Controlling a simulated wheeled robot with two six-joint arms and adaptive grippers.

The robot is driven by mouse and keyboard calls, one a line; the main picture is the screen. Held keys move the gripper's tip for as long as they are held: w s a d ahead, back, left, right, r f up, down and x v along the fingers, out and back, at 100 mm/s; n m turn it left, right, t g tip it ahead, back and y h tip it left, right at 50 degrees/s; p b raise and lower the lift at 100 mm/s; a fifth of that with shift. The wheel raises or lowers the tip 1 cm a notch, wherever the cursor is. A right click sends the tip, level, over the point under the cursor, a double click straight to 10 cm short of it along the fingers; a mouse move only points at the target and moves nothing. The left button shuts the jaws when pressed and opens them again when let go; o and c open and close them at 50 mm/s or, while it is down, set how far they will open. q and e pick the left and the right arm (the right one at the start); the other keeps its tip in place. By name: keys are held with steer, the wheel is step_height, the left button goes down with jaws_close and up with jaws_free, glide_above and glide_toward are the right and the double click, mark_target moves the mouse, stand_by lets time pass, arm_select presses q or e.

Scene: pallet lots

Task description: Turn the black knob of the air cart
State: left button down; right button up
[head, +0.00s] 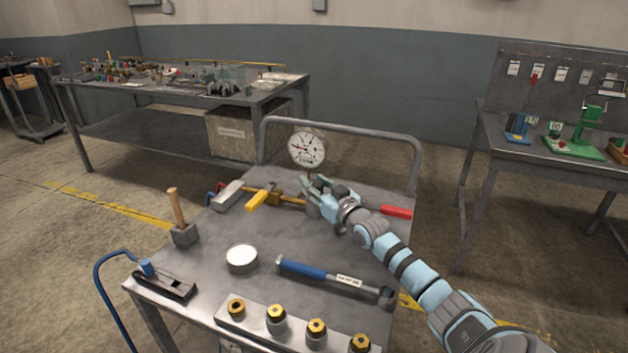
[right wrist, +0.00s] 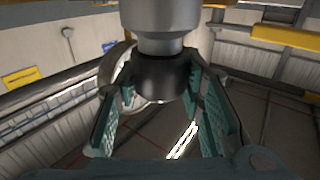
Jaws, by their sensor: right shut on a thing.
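The air cart (head: 205,262) stands in front of me in the head view, with a round dial gauge (head: 307,148) upright near its back rail. My right gripper (head: 316,190) is just below the gauge. In the right wrist view, the black knob (right wrist: 162,80) sits under a grey metal cylinder (right wrist: 160,22), between the two green-padded fingers of my right gripper (right wrist: 160,92). The fingers are shut on the knob from both sides. In the head view the gripper hides the knob. My left gripper is not in view.
The cart top holds a blue-handled tool (head: 320,274), a wooden-handled mallet (head: 182,220), a round tin (head: 241,258), a yellow handle (head: 261,198), a red handle (head: 396,212) and several brass fittings (head: 276,312). A rail (head: 345,127) rises behind. Workbenches stand left and right.

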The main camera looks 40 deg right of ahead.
mark_target(316, 183)
steer(key=o, duration=1.2)
step_height(316, 183, up, 10)
